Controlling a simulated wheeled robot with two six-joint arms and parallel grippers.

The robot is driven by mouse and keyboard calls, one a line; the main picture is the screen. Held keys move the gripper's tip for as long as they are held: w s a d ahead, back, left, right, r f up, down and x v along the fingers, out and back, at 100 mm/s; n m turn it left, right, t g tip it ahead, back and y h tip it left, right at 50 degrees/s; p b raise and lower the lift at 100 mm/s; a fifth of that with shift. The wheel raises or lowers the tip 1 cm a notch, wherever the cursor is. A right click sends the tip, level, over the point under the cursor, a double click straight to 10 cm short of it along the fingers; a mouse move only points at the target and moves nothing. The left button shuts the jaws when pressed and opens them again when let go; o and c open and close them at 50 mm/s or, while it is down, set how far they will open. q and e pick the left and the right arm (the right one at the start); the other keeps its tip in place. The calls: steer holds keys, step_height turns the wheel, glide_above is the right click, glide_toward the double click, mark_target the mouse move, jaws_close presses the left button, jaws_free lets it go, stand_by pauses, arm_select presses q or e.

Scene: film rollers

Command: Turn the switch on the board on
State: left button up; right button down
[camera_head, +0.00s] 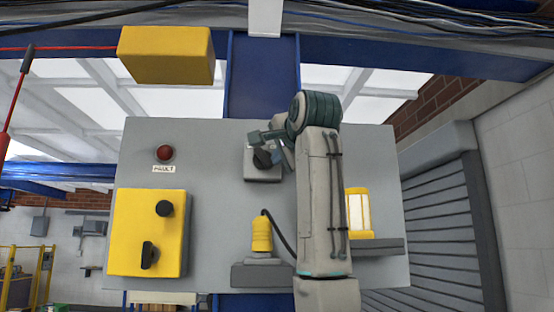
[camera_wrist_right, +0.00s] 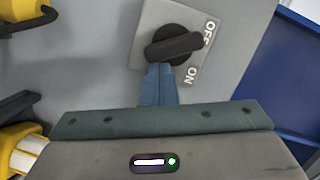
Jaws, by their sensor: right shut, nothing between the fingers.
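The switch is a black rotary knob (camera_wrist_right: 175,46) on a light grey plate (camera_wrist_right: 150,18) with OFF and ON labels. In the wrist view the bar's right end lies close to OFF, with ON below it. In the head view the switch box (camera_head: 262,174) sits in the upper middle of the grey board (camera_head: 225,145), its knob partly hidden by my gripper. My right gripper (camera_wrist_right: 159,67) is shut and empty, its blue-grey fingertips right at the knob's lower left edge. I cannot tell whether they touch it. My left gripper is not in view.
The board also carries a red FAULT button (camera_head: 165,153), a yellow panel (camera_head: 125,235) with two black knobs, a yellow cable plug (camera_head: 262,236) and a yellow-framed lamp (camera_head: 358,212). A yellow box (camera_head: 165,55) hangs above left.

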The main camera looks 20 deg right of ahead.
mark_target(267, 169)
steer(key=shift+a+f+m+t+b, duration=0.1)
steer(key=shift+f+m+t+b, duration=0.2)
steer(key=shift+m+b, duration=0.65)
steer(key=shift+a+f+m+t+b, duration=0.15)
steer(key=shift+f+m+b, duration=0.35)
steer(key=shift+m, duration=0.65)
steer(key=shift+w+a+f+m+t+b, duration=0.1)
steer(key=shift+m+t+b, duration=0.1)
steer(key=shift+m+b, duration=0.35)
steer(key=shift+a+f+m+t+b, duration=0.15)
steer(key=shift+m+b, duration=0.15)
steer(key=shift+m, duration=0.45)
steer(key=shift+w+a+f+m+t+b, duration=0.15)
steer(key=shift+m+b, duration=0.15)
steer(key=shift+m, duration=0.4)
steer(key=shift+s+a+f+m+t+b, duration=0.15)
steer(key=shift+m+b, duration=0.15)
steer(key=shift+m, duration=0.4)
steer(key=shift+w+a+f+m+t+h+b, duration=0.15)
steer(key=shift+m+t+h+b, duration=0.3)
steer(key=shift+m, duration=0.85)
steer(key=shift+a, duration=0.1)
steer(key=shift+w+a+m, duration=0.1)
steer(key=shift+a+m, duration=0.05)
steer(key=shift+m, duration=0.15)
steer(key=shift+w+f, duration=0.1)
